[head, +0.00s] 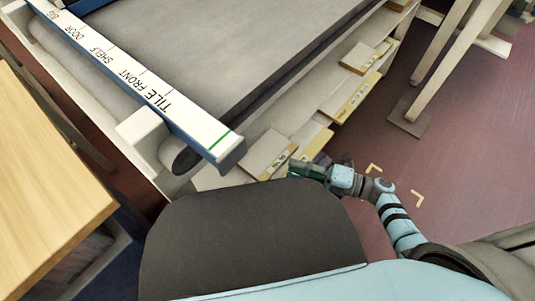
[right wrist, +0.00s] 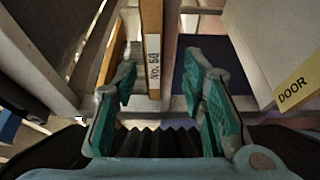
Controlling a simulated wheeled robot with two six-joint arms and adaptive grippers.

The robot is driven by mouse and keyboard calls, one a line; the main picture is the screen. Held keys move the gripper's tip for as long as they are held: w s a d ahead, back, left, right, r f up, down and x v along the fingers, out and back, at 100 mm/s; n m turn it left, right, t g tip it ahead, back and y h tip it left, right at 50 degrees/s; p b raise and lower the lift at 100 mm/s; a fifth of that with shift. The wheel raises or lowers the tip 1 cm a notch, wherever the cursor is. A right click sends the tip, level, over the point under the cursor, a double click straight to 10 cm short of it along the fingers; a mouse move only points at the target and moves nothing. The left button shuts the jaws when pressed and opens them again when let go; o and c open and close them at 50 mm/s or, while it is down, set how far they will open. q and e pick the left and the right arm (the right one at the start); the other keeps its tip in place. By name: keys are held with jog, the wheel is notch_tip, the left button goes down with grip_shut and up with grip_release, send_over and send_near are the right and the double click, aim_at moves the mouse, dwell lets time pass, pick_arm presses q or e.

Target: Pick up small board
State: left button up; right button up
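Several pale boards with yellow labelled edges lie along a low ledge beside the belt in the head view. The nearest board (head: 268,154) is just left of my right gripper (head: 305,170). In the right wrist view my right gripper (right wrist: 163,88) is open, its teal pads wide apart with nothing clamped. A narrow board edge (right wrist: 152,25) with a white "No." label lies ahead between the fingers, nearer the left one. I cannot tell whether it reaches between the pads, or which board is the small one. My left gripper is not in view.
A grey belt (head: 215,40) has a white and blue bar (head: 150,88) marked "TILE FRONT", "SHELF" and "DOOR". A board labelled "DOOR" (right wrist: 296,90) is right of my right gripper. A wooden table (head: 45,180) stands at left. Red floor (head: 465,150) is open at right.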

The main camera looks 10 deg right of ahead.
aim_at(283, 163)
jog(key=x, duration=0.4)
jog(key=shift+w+a+r, duration=0.1)
jog(key=shift+a+r, duration=0.25)
jog(key=shift+a, duration=0.05)
grip_shut()
